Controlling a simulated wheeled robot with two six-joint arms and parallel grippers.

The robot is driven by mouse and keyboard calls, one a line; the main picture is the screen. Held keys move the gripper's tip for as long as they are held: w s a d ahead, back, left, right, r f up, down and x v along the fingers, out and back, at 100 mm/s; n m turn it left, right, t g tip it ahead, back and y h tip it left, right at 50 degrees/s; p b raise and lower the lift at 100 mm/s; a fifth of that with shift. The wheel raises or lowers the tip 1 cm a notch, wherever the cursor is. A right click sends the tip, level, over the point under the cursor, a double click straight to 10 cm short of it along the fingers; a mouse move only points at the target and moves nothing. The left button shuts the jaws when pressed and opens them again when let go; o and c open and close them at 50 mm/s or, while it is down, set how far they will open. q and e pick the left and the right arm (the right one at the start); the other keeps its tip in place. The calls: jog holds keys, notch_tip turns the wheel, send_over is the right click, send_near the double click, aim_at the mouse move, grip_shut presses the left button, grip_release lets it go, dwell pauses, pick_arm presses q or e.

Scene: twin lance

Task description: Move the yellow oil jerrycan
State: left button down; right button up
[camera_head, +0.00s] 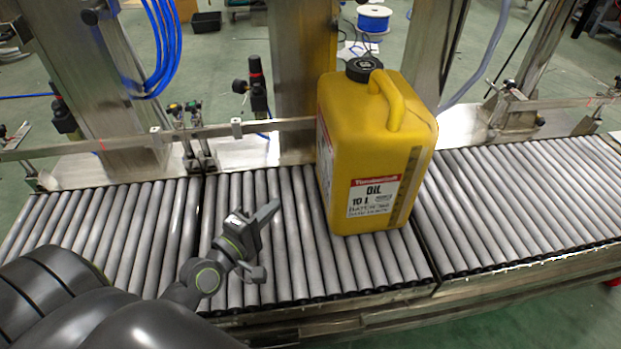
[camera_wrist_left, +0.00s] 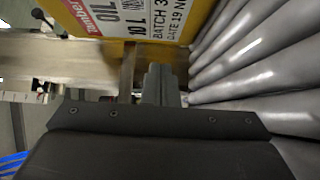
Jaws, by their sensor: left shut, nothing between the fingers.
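The yellow oil jerrycan (camera_head: 375,150) stands upright on the roller conveyor in the head view, with a black cap, a top handle and a white and red label reading OIL 10 L. My left gripper (camera_head: 268,212) is left of the jerrycan, above the rollers, shut and empty, with a gap between it and the can. In the left wrist view, part of the jerrycan (camera_wrist_left: 205,14) shows at the top with its label, beyond the shut fingers (camera_wrist_left: 160,80). My right gripper is not in view.
The roller conveyor (camera_head: 500,200) runs across the view, with free rollers on both sides of the can. A metal guide rail (camera_head: 235,128) runs along the back edge.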

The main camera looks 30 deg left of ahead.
pick_arm(q)
jog(key=p, duration=0.1)
send_near(322, 174)
jog(key=w+a, duration=0.2)
jog(key=w, duration=0.1)
jog(key=shift+w+a, duration=0.1)
jog(key=shift+a, duration=0.05)
jog(key=shift+w+d, duration=0.7)
jog(key=shift+d, duration=0.25)
jog(key=shift+w+d, duration=0.45)
jog(key=shift+d, duration=0.2)
